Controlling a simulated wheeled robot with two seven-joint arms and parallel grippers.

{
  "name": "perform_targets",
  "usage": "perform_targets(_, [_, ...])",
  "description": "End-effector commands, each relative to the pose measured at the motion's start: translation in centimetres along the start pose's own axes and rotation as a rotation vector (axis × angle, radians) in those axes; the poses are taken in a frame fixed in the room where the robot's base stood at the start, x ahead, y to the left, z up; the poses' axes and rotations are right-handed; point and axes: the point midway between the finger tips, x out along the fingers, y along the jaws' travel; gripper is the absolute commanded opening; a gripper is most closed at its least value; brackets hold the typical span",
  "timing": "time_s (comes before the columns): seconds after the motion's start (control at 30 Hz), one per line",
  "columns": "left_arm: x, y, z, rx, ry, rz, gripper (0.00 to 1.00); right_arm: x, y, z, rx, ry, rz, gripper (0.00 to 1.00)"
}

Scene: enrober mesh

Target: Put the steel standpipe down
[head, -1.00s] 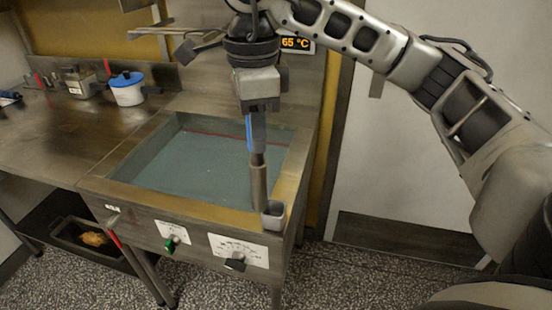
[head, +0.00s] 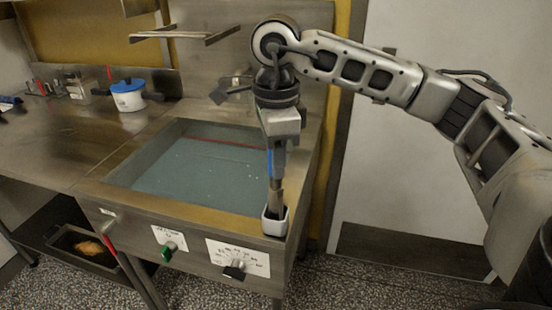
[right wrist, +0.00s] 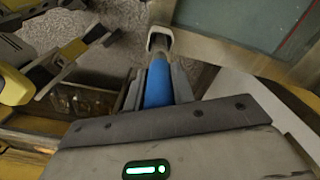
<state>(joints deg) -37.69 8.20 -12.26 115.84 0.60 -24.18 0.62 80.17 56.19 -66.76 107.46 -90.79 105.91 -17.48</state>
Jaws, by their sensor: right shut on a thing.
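The steel standpipe (head: 275,197) hangs upright from my right gripper (head: 273,168), which is shut on its blue upper part. Its lower end is inside the small square cup (head: 274,227) at the front right corner of the sink. I cannot tell whether it touches the bottom of the cup. In the right wrist view the blue part of the standpipe (right wrist: 158,85) sits between the fingers, with the cup (right wrist: 159,38) beyond it.
The sink (head: 190,215) holds bluish water. A green knob (head: 168,252) and a black knob (head: 234,271) are on its front. A white pot with a blue lid (head: 128,97) stands on the counter at left. A tray (head: 85,262) is on the shelf below.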

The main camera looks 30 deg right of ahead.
Motion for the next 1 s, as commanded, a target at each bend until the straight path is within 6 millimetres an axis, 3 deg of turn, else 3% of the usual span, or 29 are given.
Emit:
perform_targets(0.13, [0.2,0.0,0.7,0.000,-0.006,0.000,0.36,0.5,0.0,0.0,0.000,0.000,0.000,0.00])
perform_targets(0.17, [0.1,0.0,0.6,0.000,-0.007,0.001,0.36,0.3,0.0,0.0,0.000,0.000,0.000,0.33])
perform_targets(0.2, [0.0,0.0,0.6,0.000,-0.008,0.001,0.36,0.3,0.0,0.0,0.000,0.000,0.000,0.44])
perform_targets(0.23, [0.0,0.0,0.6,0.000,-0.008,0.001,0.36,0.3,0.0,0.0,0.000,0.000,0.000,0.47])
perform_targets(0.63, [-0.1,-0.1,0.2,0.001,-0.004,-0.001,0.36,-0.7,-0.1,0.1,0.000,-0.001,-0.002,0.47])
perform_targets(0.77, [0.0,-0.1,0.4,0.002,-0.003,-0.002,0.36,-3.0,-0.1,0.1,-0.001,-0.004,-0.005,0.47])
perform_targets(1.0, [-0.3,-0.2,-0.5,0.004,0.000,-0.003,0.36,-8.7,-0.1,0.1,0.000,-0.001,-0.005,0.47])
